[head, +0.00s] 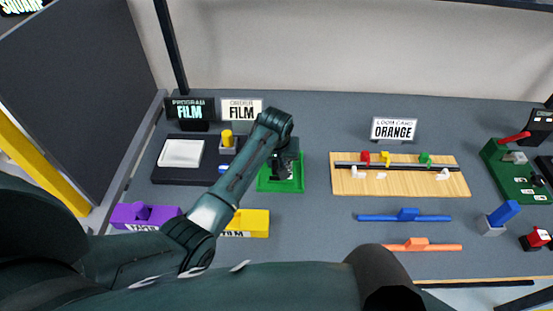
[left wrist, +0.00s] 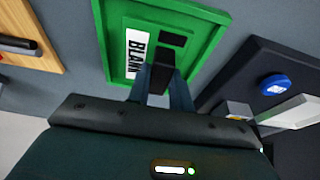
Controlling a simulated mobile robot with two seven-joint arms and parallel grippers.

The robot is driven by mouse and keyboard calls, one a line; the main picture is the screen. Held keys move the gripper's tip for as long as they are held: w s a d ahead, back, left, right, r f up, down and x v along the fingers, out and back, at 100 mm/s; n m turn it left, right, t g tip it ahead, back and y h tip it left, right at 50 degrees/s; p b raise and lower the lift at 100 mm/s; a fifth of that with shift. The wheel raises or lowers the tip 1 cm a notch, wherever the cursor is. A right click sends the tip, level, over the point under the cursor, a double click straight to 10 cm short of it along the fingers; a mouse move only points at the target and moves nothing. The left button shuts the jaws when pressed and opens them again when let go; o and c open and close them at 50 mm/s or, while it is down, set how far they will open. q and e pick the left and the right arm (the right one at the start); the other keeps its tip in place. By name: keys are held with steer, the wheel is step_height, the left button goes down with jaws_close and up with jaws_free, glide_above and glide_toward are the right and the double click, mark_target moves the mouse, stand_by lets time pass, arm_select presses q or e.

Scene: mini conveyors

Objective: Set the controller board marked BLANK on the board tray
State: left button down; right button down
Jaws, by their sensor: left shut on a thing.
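The green board marked BLANK (left wrist: 192,60) shows in the left wrist view, with a white label and a dark patch. It appears inside the raised rim of the green board tray (left wrist: 101,42). The tray (head: 298,185) also shows in the head view, left of centre. My left gripper (left wrist: 163,75) is shut on a dark grip piece at the board's near part. In the head view my left gripper (head: 287,163) is over the tray and hides most of the board. I cannot tell whether the board touches the tray floor. My right gripper is not in view.
Left of the tray is a black station (head: 170,173) with a white pad, yellow knob and blue button. Purple (head: 145,214) and yellow (head: 258,222) blocks lie in front. A wooden board (head: 345,185) with small coloured pieces stands right. Grey table is clear between.

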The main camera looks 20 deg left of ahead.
arm_select(q)
steer(key=c, duration=1.3)
jaws_free()
steer(key=shift+o, duration=0.2)
steer(key=shift+r, duration=0.35)
steer(key=v, duration=1.1)
steer(key=shift+s+r, duration=0.2)
steer(key=shift+r, duration=0.1)
